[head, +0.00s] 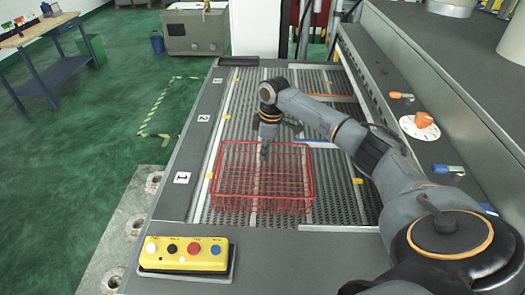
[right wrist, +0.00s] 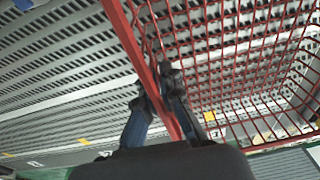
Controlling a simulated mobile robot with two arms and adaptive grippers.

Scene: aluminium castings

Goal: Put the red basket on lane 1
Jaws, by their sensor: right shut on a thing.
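The red wire basket (head: 290,205) is at the near end of the slotted metal bed, level with the label 1 (head: 181,177). It looks upright and empty; whether it rests on the bed or hangs just above it I cannot tell. My right gripper (head: 264,154) points down at the basket's far rim. In the right wrist view, my right gripper's fingers (right wrist: 158,88) are closed around a red rim bar of the basket (right wrist: 225,55). Lane 1 (head: 335,205) shows as bare slotted bed right of the basket. My left gripper is not in view.
Labels 2 (head: 203,117) and 3 (head: 217,80) mark lanes farther back, which look clear. A yellow button box (head: 185,254) sits on the front ledge. A grey machine housing with an orange dial (head: 420,125) borders the bed on the right.

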